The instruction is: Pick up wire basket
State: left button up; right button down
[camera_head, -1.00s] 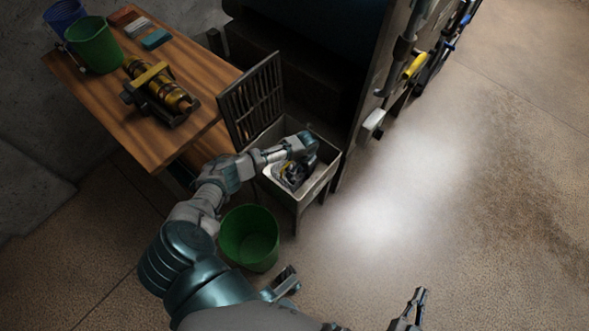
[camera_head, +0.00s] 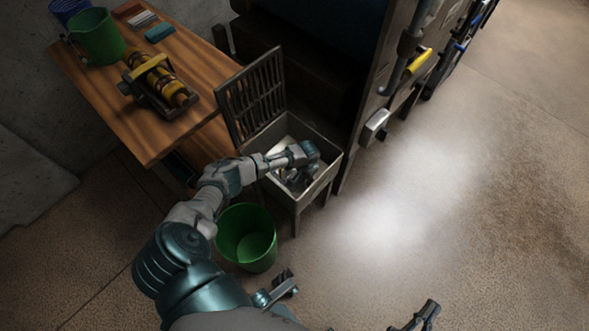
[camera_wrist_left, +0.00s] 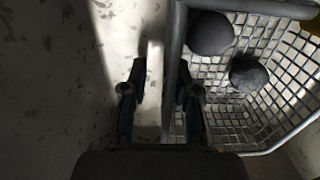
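The wire basket (camera_wrist_left: 235,118) is a grey mesh basket with a thick rim, at the right of the left wrist view. Two dark round lumps lie in it. In the head view it is mostly hidden by my left arm, inside the grey sink (camera_head: 327,178). My left gripper (camera_head: 298,180) reaches down into this sink. In the left wrist view its two fingers (camera_wrist_left: 160,75) are apart, with the basket's left rim between them, nearer the right finger. My right gripper (camera_head: 428,312) is low at the bottom edge, away from the sink; its opening is unclear.
A wooden table (camera_head: 185,133) with a green bucket (camera_head: 98,38) and a brass device (camera_head: 160,82) stands left. A dark rack (camera_head: 254,95) rises behind the sink. A green bucket (camera_head: 246,238) stands on the floor before it. The floor at right is clear.

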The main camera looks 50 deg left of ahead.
pick_arm(q)
grip_shut()
jog(key=shift+s+a+f, duration=0.1)
jog(key=shift+a+f, duration=0.05)
jog(key=shift+a, duration=0.25)
